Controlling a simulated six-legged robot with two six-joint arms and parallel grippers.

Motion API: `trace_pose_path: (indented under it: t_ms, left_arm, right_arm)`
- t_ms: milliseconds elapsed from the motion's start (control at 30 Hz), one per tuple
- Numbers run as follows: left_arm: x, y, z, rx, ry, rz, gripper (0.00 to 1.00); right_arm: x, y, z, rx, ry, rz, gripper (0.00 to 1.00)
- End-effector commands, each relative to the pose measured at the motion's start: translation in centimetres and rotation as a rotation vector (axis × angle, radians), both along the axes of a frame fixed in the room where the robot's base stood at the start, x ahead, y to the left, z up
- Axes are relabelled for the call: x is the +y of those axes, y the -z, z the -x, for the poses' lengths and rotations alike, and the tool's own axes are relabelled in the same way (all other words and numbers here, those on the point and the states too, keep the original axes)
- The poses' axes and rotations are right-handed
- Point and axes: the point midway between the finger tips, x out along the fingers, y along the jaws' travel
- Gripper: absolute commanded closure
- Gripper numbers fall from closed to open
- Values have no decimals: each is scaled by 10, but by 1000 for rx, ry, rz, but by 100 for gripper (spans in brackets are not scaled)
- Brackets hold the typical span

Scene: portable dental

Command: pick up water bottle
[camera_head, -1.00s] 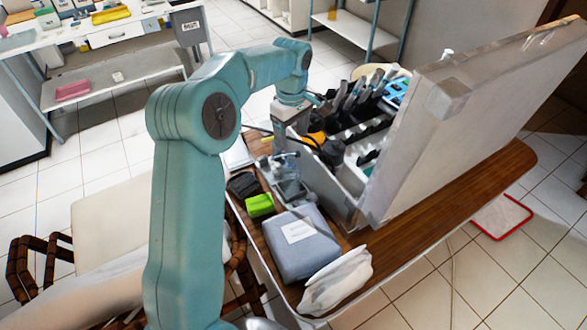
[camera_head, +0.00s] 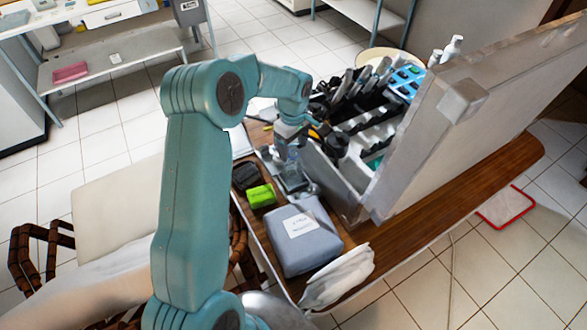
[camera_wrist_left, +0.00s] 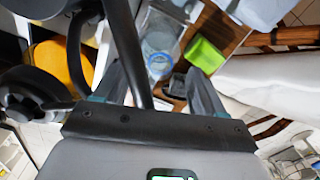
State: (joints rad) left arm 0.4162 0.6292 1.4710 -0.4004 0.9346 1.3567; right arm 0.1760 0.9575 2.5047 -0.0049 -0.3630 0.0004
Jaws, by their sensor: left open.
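A clear water bottle (camera_wrist_left: 158,52) shows from above in the left wrist view, between and just beyond the fingers of my left gripper (camera_wrist_left: 160,88). In the head view the left gripper (camera_head: 291,148) points down at the left side of the open case, over clear items on the wooden table. There the bottle is largely hidden by the gripper and hard to make out. The fingers are apart, one on each side of the bottle; I cannot tell whether they touch it. My right gripper is not in view.
The open case (camera_head: 350,190) with tools and its raised lid stands close on the right. A green block (camera_head: 262,196), a dark block (camera_head: 245,175), a grey pouch (camera_head: 303,238) and a white bag (camera_head: 338,277) lie on the table (camera_head: 440,215) nearby.

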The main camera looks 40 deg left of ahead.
Motion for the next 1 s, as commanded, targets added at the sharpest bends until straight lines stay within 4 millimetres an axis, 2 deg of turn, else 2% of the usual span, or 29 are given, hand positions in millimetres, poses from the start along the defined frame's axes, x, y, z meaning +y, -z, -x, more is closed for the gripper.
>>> trace_pose_path:
  t_ms: [233, 367, 633, 800, 1000]
  left_arm:
    - [-1, 32, 1, 4, 0, 2, 30]
    - [0, 49, -1, 2, 0, 1, 30]
    - [1, 53, -1, 0, -1, 0, 30]
    - [1, 53, -1, 0, 0, 0, 84]
    - [1, 53, -1, 0, 0, 0, 84]
  right_arm:
    - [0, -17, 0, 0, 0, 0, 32]
    - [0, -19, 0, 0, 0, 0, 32]
    - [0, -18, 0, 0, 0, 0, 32]
    - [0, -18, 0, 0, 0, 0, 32]
    - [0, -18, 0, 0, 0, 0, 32]
